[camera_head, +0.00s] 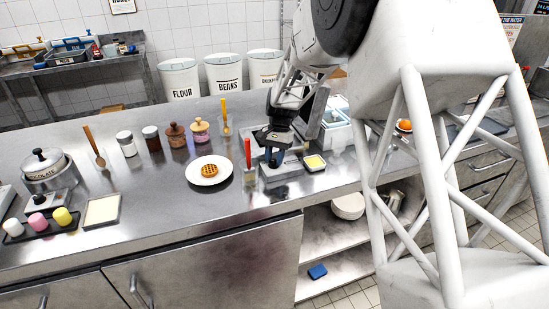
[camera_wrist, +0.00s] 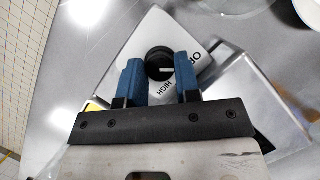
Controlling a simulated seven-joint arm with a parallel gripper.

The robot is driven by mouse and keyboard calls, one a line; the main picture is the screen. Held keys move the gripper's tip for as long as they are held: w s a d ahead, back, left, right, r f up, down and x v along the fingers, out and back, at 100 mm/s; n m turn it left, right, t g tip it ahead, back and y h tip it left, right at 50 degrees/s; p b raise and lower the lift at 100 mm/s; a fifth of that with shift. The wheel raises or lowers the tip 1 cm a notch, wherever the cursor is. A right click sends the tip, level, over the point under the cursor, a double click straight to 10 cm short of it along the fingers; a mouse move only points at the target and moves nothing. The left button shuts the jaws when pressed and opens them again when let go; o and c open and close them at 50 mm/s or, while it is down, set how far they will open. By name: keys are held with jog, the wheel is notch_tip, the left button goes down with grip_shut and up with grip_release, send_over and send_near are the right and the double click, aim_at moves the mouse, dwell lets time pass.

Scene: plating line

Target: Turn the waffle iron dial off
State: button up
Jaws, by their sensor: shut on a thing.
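The waffle iron (camera_head: 285,173) is a grey metal unit on the counter, partly hidden by my arm and gripper. In the wrist view its pale control plate (camera_wrist: 140,35) carries a black dial (camera_wrist: 158,58) with a short white mark. In the head view my gripper (camera_head: 273,158) points down at the front of the iron.
A white plate (camera_head: 195,179) with a waffle (camera_head: 209,171) lies to the left. A container with a red-handled tool (camera_head: 248,153) stands close to the iron's left. A yellow-filled dish (camera_head: 315,162) is at its right. Several jars stand farther left.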

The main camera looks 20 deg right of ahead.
jog(key=shift+a+n+g+h, duration=0.1)
jog(key=shift+n+g+h, duration=0.4)
jog(key=shift+n, duration=1.4)
jog(key=o, duration=0.6)
jog(key=shift+w, duration=0.1)
jog(key=shift+v, duration=3.65)
jog(key=shift+r, duration=0.25)
jog(key=shift+a, duration=0.1)
